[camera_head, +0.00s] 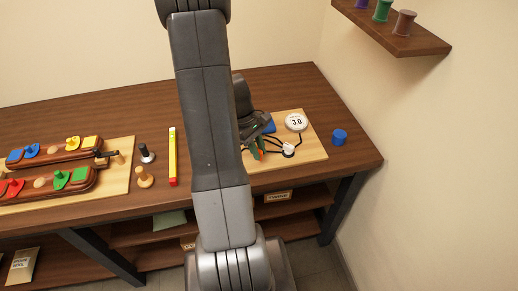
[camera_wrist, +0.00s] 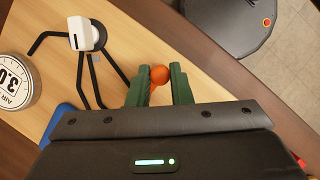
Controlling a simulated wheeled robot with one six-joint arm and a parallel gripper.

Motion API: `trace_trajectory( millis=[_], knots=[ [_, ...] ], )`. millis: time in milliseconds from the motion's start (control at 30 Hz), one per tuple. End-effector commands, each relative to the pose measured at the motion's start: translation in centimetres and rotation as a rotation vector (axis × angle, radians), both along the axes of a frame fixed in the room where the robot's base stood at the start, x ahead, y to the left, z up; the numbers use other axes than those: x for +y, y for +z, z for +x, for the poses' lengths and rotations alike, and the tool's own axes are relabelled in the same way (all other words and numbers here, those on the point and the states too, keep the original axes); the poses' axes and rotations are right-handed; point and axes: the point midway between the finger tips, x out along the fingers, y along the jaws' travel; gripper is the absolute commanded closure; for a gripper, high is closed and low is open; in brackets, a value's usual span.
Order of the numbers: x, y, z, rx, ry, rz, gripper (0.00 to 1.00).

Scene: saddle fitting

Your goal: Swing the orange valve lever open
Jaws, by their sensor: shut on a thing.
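The orange valve lever (camera_wrist: 159,75) shows in the wrist view as a round orange knob with a short stem between my fingertips. My gripper (camera_wrist: 158,82) has two green fingers, one on each side of the lever, shut on it just below the knob. In the head view the gripper (camera_head: 258,151) is partly hidden behind my arm, and a small bit of orange shows by its tips. The valve body under the lever is hidden.
A wooden board (camera_head: 312,151) carries a white round gauge (camera_head: 296,122), black pipes and a white fitting (camera_wrist: 87,33). A blue cylinder (camera_head: 339,136) stands right of it. A wall shelf (camera_head: 405,38) hangs at upper right.

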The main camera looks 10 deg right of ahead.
Motion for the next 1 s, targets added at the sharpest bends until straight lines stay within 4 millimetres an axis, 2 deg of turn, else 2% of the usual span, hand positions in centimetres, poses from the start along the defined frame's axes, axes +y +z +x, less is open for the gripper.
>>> trace_trajectory(
  millis=[1000],
  knots=[
    [2.9,0.0,2.0,-0.001,-0.841,0.000,1.00]
  ],
)
